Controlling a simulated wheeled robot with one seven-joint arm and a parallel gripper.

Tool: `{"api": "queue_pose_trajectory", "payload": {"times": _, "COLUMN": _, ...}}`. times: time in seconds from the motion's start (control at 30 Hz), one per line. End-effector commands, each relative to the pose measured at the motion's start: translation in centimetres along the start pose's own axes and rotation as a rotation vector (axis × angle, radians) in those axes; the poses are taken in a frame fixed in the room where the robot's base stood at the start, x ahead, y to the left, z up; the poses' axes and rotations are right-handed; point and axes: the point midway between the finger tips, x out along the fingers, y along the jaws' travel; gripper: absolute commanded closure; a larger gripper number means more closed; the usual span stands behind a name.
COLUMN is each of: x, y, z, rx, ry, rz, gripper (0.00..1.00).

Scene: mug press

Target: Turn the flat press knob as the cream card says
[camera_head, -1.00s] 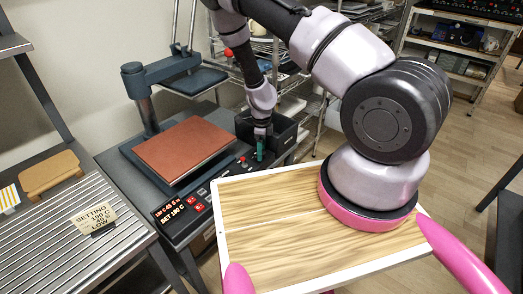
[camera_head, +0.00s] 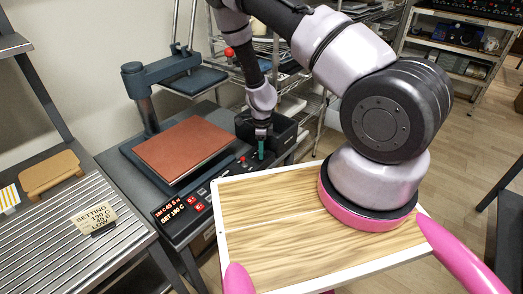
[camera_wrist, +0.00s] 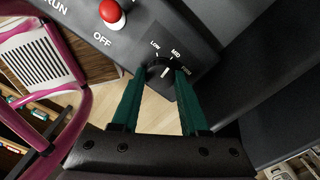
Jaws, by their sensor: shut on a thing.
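The flat press (camera_head: 185,150) has a brown-red platen and a dark front panel. Its black knob (camera_wrist: 158,66) shows in the wrist view beside the labels LOW and MID and a third label partly hidden by a finger. A pale mark shows on the knob, but I cannot tell surely which label it points to. My gripper (camera_wrist: 160,73), with green fingers, is shut on the knob; in the head view it reaches down to the panel's right end (camera_head: 261,150). The cream card (camera_head: 94,216) reads SETTING, 190 C, 45 S, LOW.
The panel's red display (camera_head: 172,208) shows SET 190 C. A red button (camera_wrist: 110,11) sits near OFF. A black bin (camera_head: 283,133) stands close behind my gripper. A slatted rack (camera_head: 75,250) is at left, and a white-rimmed wooden board (camera_head: 280,235) lies in front.

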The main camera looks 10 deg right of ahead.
Motion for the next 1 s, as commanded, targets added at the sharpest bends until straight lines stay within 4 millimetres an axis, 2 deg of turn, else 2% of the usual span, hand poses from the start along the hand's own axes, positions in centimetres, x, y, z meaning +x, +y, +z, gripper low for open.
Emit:
{"api": "queue_pose_trajectory", "payload": {"times": 0.6, "x": -0.04, "y": -0.13, "z": 0.03, "rx": -0.519, "ry": -0.002, "rz": -0.001, "gripper": 1.0}}
{"api": "queue_pose_trajectory", "payload": {"times": 1.0, "x": -0.06, "y": -0.15, "z": 0.08, "rx": -0.733, "ry": -0.001, "rz": -0.002, "gripper": 1.0}}
